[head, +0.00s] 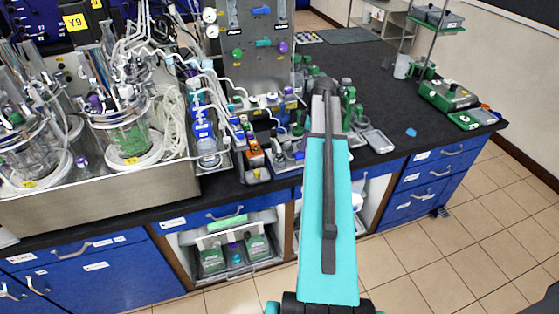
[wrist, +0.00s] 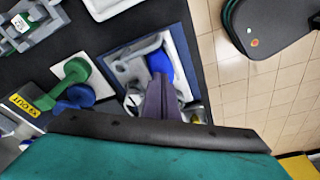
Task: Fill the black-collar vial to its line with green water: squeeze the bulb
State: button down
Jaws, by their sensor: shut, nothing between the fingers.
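The glass bioreactor vessel (head: 128,140) with green liquid stands at the left of the bench in the head view. In the wrist view, my gripper (wrist: 163,86) is shut and empty, its grey-purple fingers pointing at a rounded blue part (wrist: 159,62) in a light grey blue-edged holder (wrist: 127,68). This part may be the bulb; I cannot tell, nor whether the fingertips touch it. In the head view my teal arm hides the gripper and the bench behind it. I cannot make out the black-collar vial or its line in either view.
Small green-topped items (head: 349,103) crowd the bench beside my arm. A grey tray (head: 378,141) lies right of them. In the wrist view, a green knobbed part (wrist: 72,72) and a blue one (wrist: 76,97) stand left of the fingers.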

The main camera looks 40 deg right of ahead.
jog(key=shift+f+b, duration=0.4)
jog(key=shift+f, duration=0.4)
jog(key=shift+r, duration=0.15)
jog(key=shift+r+p, duration=0.65)
jog(key=shift+r, duration=0.35)
dwell(0.5)
jog(key=shift+f+b, duration=0.6)
jog(key=shift+f, duration=0.55)
dwell(2.4)
jog(key=shift+r+p, duration=0.6)
jog(key=shift+r, duration=0.55)
